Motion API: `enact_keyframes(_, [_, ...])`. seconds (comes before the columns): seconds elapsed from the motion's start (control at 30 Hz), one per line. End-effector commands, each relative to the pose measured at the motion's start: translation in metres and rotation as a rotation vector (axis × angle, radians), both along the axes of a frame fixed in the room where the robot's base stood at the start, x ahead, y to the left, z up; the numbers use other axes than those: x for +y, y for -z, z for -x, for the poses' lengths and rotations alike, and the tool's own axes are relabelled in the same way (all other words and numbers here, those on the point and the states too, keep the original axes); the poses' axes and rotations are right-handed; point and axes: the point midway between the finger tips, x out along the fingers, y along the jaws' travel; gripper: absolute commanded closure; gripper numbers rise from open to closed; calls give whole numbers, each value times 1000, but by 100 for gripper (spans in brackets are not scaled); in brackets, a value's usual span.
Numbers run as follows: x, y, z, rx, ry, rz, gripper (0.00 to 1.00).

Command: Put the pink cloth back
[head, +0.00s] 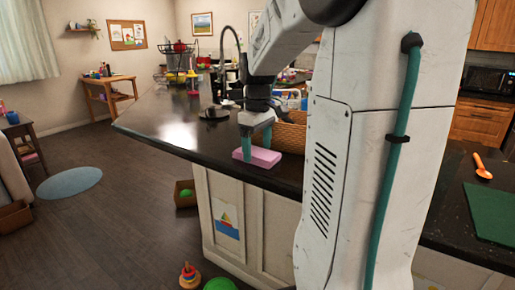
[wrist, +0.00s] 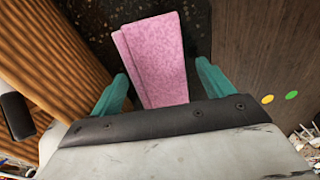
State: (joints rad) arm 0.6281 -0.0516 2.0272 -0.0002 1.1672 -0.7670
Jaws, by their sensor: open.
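The pink cloth (head: 258,157) is a folded, block-like piece lying on the dark counter (head: 170,125) near its front edge. My gripper (head: 255,143) is right above it, pointing down, with its teal fingers apart. In the wrist view the pink cloth (wrist: 158,58) lies ahead of and between the two teal fingertips of my gripper (wrist: 160,85). A gap shows on each side between cloth and fingers. The exact height of the fingertips over the cloth is hard to tell.
A wicker basket (head: 291,137) stands on the counter just right of the cloth; its ribbed side (wrist: 50,50) fills the left of the wrist view. The counter edge drops to the wooden floor (wrist: 265,50) on the other side. An orange spoon (head: 482,166) lies at far right.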

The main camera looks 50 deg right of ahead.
Motion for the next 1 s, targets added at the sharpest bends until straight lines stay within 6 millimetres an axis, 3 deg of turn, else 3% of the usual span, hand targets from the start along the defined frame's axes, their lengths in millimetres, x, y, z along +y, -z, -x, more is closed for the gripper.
enact_keyframes(0.5, [0,-99,0,-2,0,2,20])
enact_keyframes(0.8, [1,-116,0,-1,0,1,20])
enact_keyframes(0.9, [18,-115,3,-6,2,4,20])
enact_keyframes(1.0, [61,-108,14,-19,10,12,20])
